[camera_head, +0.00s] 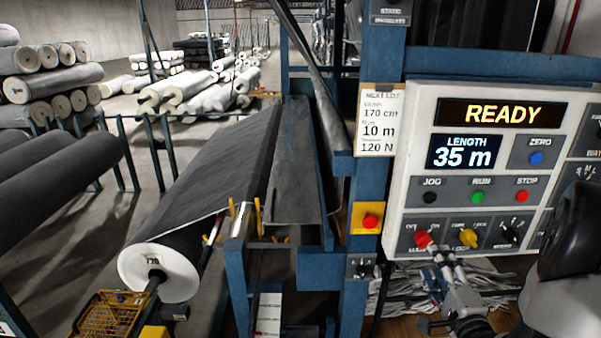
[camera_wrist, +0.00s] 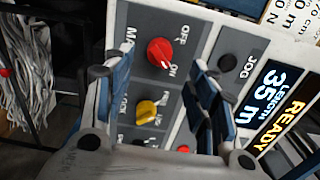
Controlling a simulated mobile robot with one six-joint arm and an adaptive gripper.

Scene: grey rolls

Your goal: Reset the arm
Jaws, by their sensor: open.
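My gripper (camera_head: 441,256) is in front of the lower switch row of the white control panel (camera_head: 408,140), close to the red knob (camera_head: 423,239). In the wrist view my gripper (camera_wrist: 160,78) is open, with its two fingers apart and nothing between them held. The red knob (camera_wrist: 160,52) shows just beyond the fingertips, between labels OFF and ON; I cannot tell surely which its pointer marks. The panel's display (camera_head: 502,113) reads READY, and the length display (camera_head: 464,152) reads 35 m.
A blue post (camera_head: 379,60) stands left of the panel, with a card (camera_head: 376,120) and a red button on yellow (camera_head: 370,221). A dark fabric roll (camera_head: 160,268) feeds the machine at left. Pale scraps (camera_head: 405,300) lie below the panel.

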